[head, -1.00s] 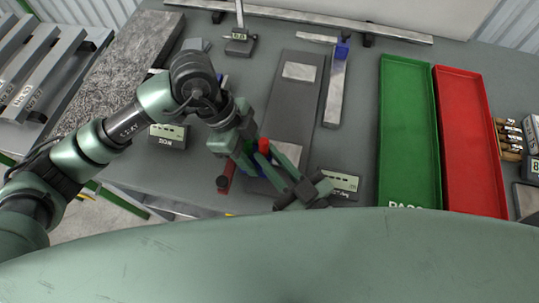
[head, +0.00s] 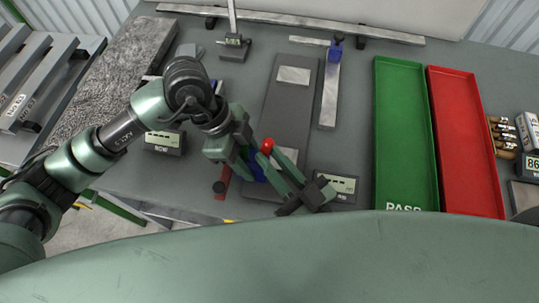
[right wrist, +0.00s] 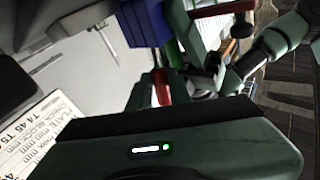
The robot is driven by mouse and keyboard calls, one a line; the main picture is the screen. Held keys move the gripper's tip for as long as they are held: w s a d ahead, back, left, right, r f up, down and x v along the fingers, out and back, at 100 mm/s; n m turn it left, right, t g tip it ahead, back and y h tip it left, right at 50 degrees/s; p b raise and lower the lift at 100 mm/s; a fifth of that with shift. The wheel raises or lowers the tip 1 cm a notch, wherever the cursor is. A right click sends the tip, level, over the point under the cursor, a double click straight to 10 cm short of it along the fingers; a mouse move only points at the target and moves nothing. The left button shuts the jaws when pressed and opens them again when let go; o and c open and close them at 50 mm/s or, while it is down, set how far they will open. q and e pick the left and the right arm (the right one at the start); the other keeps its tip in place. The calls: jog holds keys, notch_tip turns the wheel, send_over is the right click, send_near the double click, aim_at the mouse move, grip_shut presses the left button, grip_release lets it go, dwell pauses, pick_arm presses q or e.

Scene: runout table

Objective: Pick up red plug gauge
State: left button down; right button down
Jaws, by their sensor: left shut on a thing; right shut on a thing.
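The red plug gauge (head: 267,146) shows as a red end between green gripper fingers, above the dark plate, in the head view; it also shows in the right wrist view (right wrist: 161,88). My right gripper (head: 274,160) reaches in from the lower right and is shut on it. My left gripper (head: 246,158) comes from the left, meets the right one at the gauge and appears shut on it too. Fingers hide most of the gauge and the exact contact.
A blue block (head: 257,172) lies close under the grippers. A dark-ended red cylinder (head: 222,183) lies left of them. The dark plate (head: 290,110) is behind. A green PASS tray (head: 405,130) and red tray (head: 465,140) stand right. A grey gauge box (head: 335,188) is near the front.

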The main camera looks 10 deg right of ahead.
pick_arm(q)
jog(key=shift+w+a+r, duration=0.1)
jog(key=shift+w, duration=0.2)
pick_arm(e)
jog(key=shift+d+m, duration=0.2)
jog(key=shift+m, duration=0.1)
pick_arm(q)
jog(key=shift+s, duration=0.15)
pick_arm(e)
notch_tip(320, 180, up, 6)
jog(key=s+d, duration=0.1)
jog(key=d, duration=0.1)
jog(key=s+d+r+n+g, duration=0.1)
jog(key=s+d, duration=0.2)
jog(key=d, duration=0.7)
jog(key=s+d+n, duration=0.1)
jog(key=s+d, duration=0.2)
jog(key=d, duration=0.7)
jog(key=shift+s+r+g+h, duration=0.15)
jog(key=shift+r+g+h, duration=0.15)
jog(key=shift+r+g, duration=0.1)
pick_arm(q)
jog(key=shift+s, duration=0.1)
jog(key=c, duration=0.7)
grip_release()
jog(key=v, duration=1.1)
jog(key=shift+a+r, duration=0.1)
jog(key=shift+r, duration=0.25)
